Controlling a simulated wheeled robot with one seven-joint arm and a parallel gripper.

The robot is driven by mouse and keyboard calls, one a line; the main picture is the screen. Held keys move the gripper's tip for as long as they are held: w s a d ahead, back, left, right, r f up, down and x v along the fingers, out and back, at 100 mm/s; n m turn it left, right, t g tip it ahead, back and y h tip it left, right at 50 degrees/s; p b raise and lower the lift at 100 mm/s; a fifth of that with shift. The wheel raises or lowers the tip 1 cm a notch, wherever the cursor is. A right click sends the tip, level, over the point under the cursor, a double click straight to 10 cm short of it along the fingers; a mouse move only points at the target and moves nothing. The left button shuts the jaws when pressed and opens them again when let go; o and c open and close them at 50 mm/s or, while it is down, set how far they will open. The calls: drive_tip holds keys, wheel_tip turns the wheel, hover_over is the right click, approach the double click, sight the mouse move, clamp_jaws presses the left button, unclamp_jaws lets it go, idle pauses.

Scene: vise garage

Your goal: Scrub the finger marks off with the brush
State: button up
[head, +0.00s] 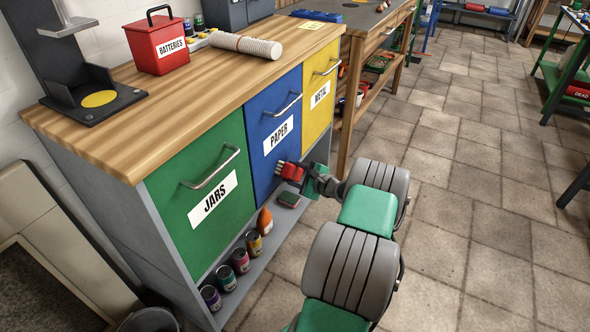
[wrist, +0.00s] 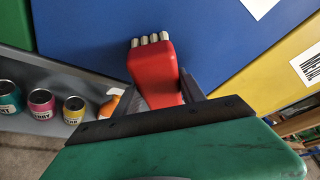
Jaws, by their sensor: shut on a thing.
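My gripper (head: 304,175) is shut on a red brush (wrist: 155,78), with the brush's pale bristle tufts (wrist: 150,40) pointing away from me. The brush also shows in the head view (head: 289,171), in front of the lower part of the blue PAPER drawer front (head: 264,112). In the wrist view the bristles are against the blue front or close to it; I cannot tell whether they touch. I make out no finger marks on the blue face in either view. The brush and gripper hide part of the drawer front.
The green JARS front (head: 215,170) is left of the blue one and the yellow METAL front (head: 318,90) right. Open tiled floor (head: 450,220) lies to the right.

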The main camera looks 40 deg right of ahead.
sight(290, 176)
drive_tip(key=a+p, duration=0.1)
drive_tip(key=a, duration=0.2)
drive_tip(key=shift+s+a+r+p, duration=0.1)
drive_tip(key=shift+s+r+p, duration=0.05)
drive_tip(key=shift+s+p, duration=0.2)
drive_tip(key=shift+r+p, duration=0.65)
drive_tip(key=shift+r, duration=0.1)
clamp_jaws()
drive_tip(key=d+b, duration=0.1)
drive_tip(key=d, duration=0.1)
drive_tip(key=w+d+b, duration=0.1)
drive_tip(key=shift+d+f+b, duration=0.2)
drive_tip(key=shift+f+b, duration=0.05)
drive_tip(key=shift+b, duration=0.1)
drive_tip(key=shift+w+d+r, duration=0.1)
drive_tip(key=shift+d, duration=0.35)
drive_tip(key=shift+w+r, duration=0.1)
drive_tip(key=a+p, duration=0.1)
drive_tip(key=a, duration=0.1)
drive_tip(key=s+a+p, duration=0.1)
drive_tip(key=p, duration=0.1)
drive_tip(key=shift+a+r, duration=0.1)
drive_tip(key=shift+a, duration=0.25)
drive_tip(key=shift+s+a, duration=0.1)
drive_tip(key=shift+a, duration=0.35)
drive_tip(key=shift+s, duration=0.1)
